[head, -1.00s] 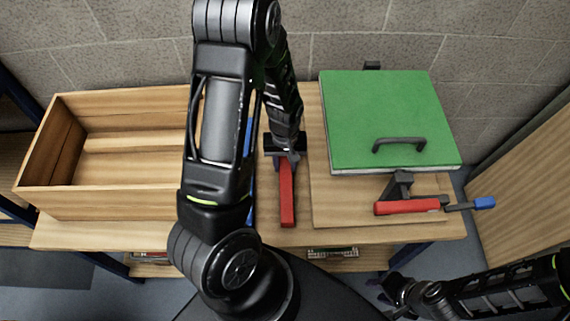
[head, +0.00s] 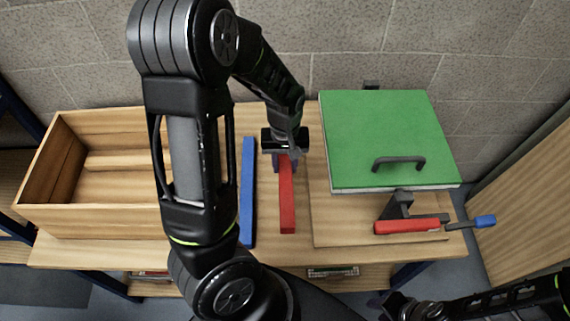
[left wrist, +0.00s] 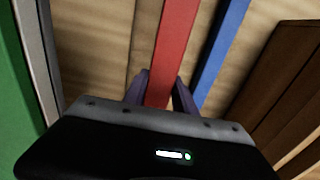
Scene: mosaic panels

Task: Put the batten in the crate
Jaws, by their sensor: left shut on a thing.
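A red batten (head: 287,205) stretches from back to front over the table, between the crate and the green panel. My left gripper (head: 285,160) is shut on its far part; the left wrist view shows the red batten (left wrist: 167,60) between the two fingers (left wrist: 160,92). I cannot tell whether it clears the table. A blue batten (head: 247,190) lies to its left, roughly parallel. The open wooden crate (head: 90,220) stands at the table's left; my left arm hides its right part. My right gripper (head: 396,307) is low at the right, its jaws unclear.
A green panel (head: 385,135) with a dark handle (head: 398,163) stands at the right. A red clamp-like tool (head: 407,227) with a blue end is in front of it on the wooden table (head: 340,245). A block wall (head: 330,50) closes off the back.

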